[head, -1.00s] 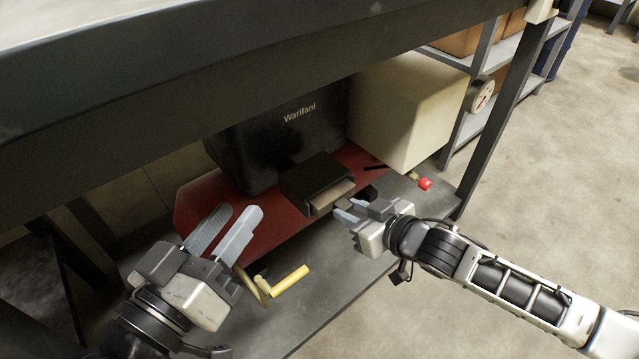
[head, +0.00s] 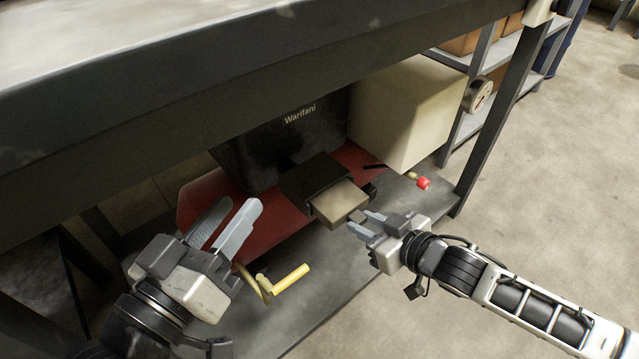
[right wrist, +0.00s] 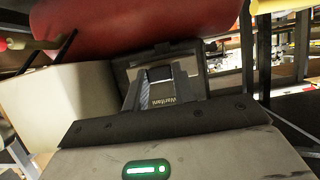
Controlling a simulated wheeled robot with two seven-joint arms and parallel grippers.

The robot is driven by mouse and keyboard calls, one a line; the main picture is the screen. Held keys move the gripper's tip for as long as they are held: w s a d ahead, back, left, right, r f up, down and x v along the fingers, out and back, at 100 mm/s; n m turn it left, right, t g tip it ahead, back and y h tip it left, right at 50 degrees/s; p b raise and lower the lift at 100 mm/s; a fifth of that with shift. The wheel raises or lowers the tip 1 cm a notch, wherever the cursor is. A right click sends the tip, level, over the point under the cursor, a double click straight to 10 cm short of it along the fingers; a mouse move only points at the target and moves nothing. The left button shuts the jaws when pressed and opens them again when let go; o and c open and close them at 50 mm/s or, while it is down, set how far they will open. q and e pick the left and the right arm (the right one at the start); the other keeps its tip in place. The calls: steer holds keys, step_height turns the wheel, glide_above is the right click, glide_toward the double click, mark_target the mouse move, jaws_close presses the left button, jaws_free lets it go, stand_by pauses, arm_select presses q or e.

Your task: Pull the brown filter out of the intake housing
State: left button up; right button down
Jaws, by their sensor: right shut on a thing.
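The brown filter (head: 340,199) is a flat tan block. It sticks well out of the front of the dark intake housing (head: 306,176), with its rear end hidden inside. My right gripper (head: 361,221) is at the filter's front end and shut on it; the exact contact is hard to see in the head view. In the right wrist view the gripper fingers (right wrist: 161,91) point at the housing opening (right wrist: 128,68). My left gripper (head: 231,207) is open and empty, left of the housing and above the bench shelf.
A black Warifani machine (head: 270,140) stands behind the housing on a red base (head: 200,202). A cream box (head: 405,115) is to its right. A yellow handle (head: 289,281) and a red-capped part (head: 423,183) are nearby. The bench top (head: 180,70) overhangs everything.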

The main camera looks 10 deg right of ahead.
steer(key=s+d+p, duration=0.3)
steer(key=s+d, duration=0.1)
steer(key=s, duration=0.1)
steer(key=shift+s, duration=0.35)
stand_by(1.0)
steer(key=shift+a, duration=0.1)
